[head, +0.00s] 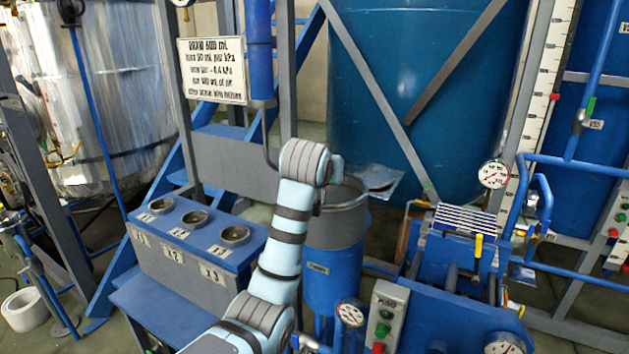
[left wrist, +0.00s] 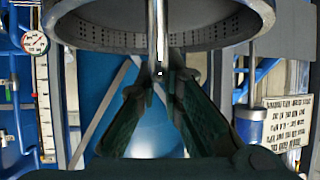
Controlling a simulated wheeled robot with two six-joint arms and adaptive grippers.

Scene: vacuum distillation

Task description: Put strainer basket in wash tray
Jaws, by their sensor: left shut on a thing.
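My left gripper (left wrist: 157,82) is shut on a thin shiny upright rod (left wrist: 158,40), which looks like the strainer basket's handle. A round grey rim with rows of small holes, seemingly the strainer basket (left wrist: 225,30), lies around the rod in the left wrist view. In the head view my left wrist is at the grey open-topped upper part (head: 345,220) of a blue vessel (head: 333,275); the fingers are mostly hidden there. I cannot tell whether the basket is inside or clear of the vessel. I cannot surely identify the wash tray. My right gripper is not in view.
A blue rack (head: 195,245) with three round openings stands left. A flat shiny sheet or tray (head: 380,180) lies behind the vessel. A blue stand with a striped top (head: 465,220), a button box (head: 387,312) and gauges crowd the right.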

